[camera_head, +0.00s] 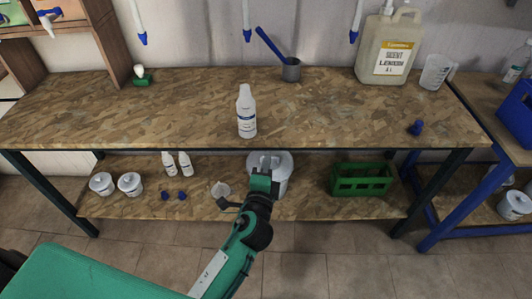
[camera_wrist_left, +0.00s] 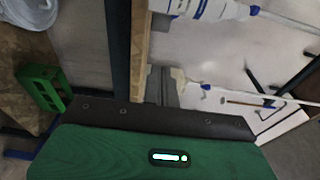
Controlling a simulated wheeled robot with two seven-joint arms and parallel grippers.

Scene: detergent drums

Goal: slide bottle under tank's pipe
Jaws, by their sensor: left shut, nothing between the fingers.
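The white bottle (camera_head: 246,112) with a blue-marked label stands upright near the front edge of the bench top (camera_head: 180,115). A white pipe with a blue tip (camera_head: 247,36) hangs behind it, almost in line with it. Two more such pipes (camera_head: 142,38) (camera_head: 354,37) hang to the left and right. The tank they come from is out of view. My left gripper (camera_head: 262,178) is shut and empty, in front of the bench and below the bottle in the picture. In the left wrist view the bottle (camera_wrist_left: 212,9) lies sideways at the top, apart from the fingers (camera_wrist_left: 162,84).
A scent jug (camera_head: 388,48), a clear measuring jug (camera_head: 435,71) and a blue-handled scoop (camera_head: 291,69) stand at the back. A blue cap (camera_head: 416,128) lies at right. The lower shelf holds tubs and a green crate (camera_head: 361,180). Bench top around the bottle is clear.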

